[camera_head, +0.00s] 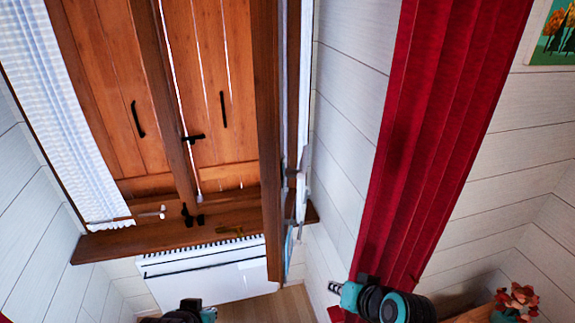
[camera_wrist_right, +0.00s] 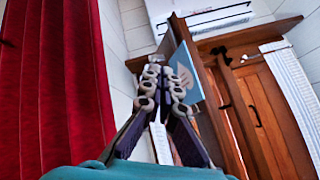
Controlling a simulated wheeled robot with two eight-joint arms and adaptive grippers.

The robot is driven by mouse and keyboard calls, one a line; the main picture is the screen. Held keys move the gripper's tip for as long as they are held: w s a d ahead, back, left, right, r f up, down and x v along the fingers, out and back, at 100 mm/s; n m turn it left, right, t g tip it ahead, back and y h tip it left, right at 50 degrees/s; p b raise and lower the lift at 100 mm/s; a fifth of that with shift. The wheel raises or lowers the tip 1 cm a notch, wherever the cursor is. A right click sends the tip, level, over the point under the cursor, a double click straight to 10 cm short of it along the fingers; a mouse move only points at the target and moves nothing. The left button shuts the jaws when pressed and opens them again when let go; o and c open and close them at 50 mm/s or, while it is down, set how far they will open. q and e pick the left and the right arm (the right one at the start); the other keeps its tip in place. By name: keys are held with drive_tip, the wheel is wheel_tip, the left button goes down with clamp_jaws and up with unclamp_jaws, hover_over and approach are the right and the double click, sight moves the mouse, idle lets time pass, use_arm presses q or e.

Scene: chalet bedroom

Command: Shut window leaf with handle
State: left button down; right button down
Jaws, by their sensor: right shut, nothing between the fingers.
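The window leaf (camera_head: 271,130) stands open, swung into the room, and shows nearly edge-on in the head view. In the right wrist view its pane (camera_wrist_right: 187,75) shows behind my fingers. Small pale fittings show on its right side in the head view; I cannot tell which is the handle. My right gripper (camera_head: 334,287) is low, to the right of the leaf's lower end. In the wrist view the right gripper (camera_wrist_right: 165,80) is shut and empty, overlapping the leaf in the picture; contact cannot be told. Part of my left arm shows at the bottom; its finger state is unclear.
Closed wooden shutters (camera_head: 215,80) fill the window opening above a wooden sill (camera_head: 150,238) with small items on it. A white radiator (camera_head: 205,275) is below. A red curtain (camera_head: 430,130) hangs to the right, close to my right arm. Red flowers (camera_head: 517,298) stand lower right.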

drive_tip(key=w+a+r+m+t+y+p, duration=0.2)
drive_tip(key=w+a+r+m+t+y, duration=0.25)
drive_tip(key=w, duration=0.45)
drive_tip(key=w+a+r+m+t+y+p, duration=0.1)
drive_tip(key=w+r+m+t+y+p, duration=0.15)
drive_tip(key=w+r+m, duration=0.4)
drive_tip(key=w+a+r+n+b, duration=0.1)
drive_tip(key=w+a+n, duration=0.1)
drive_tip(key=w+a, duration=0.4)
drive_tip(key=w, duration=0.3)
drive_tip(key=shift+w+r, duration=0.2)
drive_tip(key=shift+r, duration=0.15)
drive_tip(key=shift+a, duration=0.15)
